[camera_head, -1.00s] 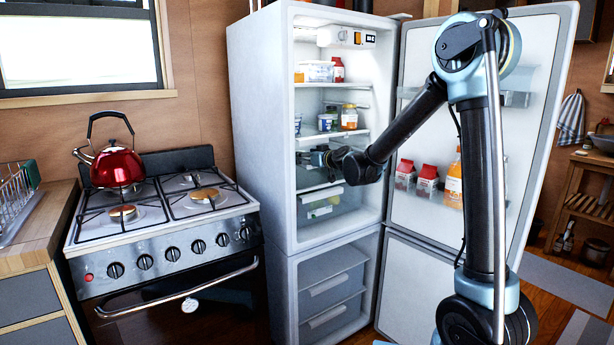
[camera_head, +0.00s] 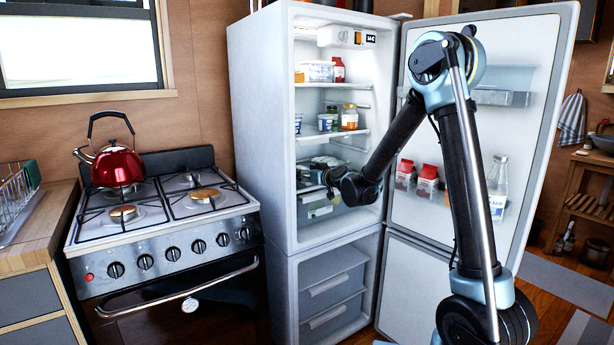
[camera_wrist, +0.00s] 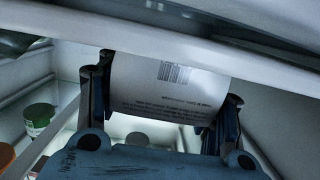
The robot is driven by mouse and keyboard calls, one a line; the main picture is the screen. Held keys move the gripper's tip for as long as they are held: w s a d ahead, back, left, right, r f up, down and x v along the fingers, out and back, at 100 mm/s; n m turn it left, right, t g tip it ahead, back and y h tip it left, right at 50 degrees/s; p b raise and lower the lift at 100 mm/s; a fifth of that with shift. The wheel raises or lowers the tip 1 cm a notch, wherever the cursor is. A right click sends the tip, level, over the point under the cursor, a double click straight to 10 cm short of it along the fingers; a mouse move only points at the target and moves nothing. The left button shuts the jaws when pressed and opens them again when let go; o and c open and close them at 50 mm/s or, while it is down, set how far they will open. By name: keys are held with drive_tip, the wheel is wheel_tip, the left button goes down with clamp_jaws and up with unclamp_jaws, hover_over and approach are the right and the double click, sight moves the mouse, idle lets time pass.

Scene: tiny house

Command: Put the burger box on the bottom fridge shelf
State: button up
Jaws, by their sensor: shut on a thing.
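My gripper (camera_wrist: 165,105) is shut on the burger box (camera_wrist: 160,88), a white box with a barcode and small print, held between both fingers. In the wrist view a pale shelf edge (camera_wrist: 215,48) crosses in front of the box and hides its far part. In the head view my gripper (camera_head: 322,177) is inside the open fridge (camera_head: 262,130), below the middle shelf (camera_head: 345,136) and just above the clear drawer at the compartment's bottom. The box is hard to make out there. I cannot tell whether it touches the bottom shelf.
Jars and tubs (camera_head: 348,117) stand on the middle shelf above my gripper. The fridge door (camera_head: 535,100) is open to the right, with cartons (camera_head: 428,180) and a clear bottle (camera_head: 498,185) in its rack. The stove (camera_head: 165,235) with a red kettle (camera_head: 117,165) stands left.

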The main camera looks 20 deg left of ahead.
drive_tip(key=o, duration=1.2)
drive_tip(key=v, duration=1.2)
drive_tip(key=shift+d, duration=0.15)
drive_tip(key=s+d+f+m+g+h, duration=0.2)
drive_tip(key=s+d+f+m+h, duration=0.1)
drive_tip(key=s+d, duration=0.8)
drive_tip(key=s+d+f+m+g+h, duration=0.3)
drive_tip(key=s+d+f+h, duration=0.2)
drive_tip(key=s+d, duration=0.6)
drive_tip(key=s+d+f+m+g+h, duration=0.3)
drive_tip(key=s+d+f, duration=0.3)
drive_tip(key=d, duration=1.5)
drive_tip(key=s+h, duration=0.1)
drive_tip(key=s, duration=0.4)
drive_tip(key=shift+s+d+m, duration=0.2)
drive_tip(key=shift+s+m, duration=0.1)
drive_tip(key=shift+s, duration=0.1)
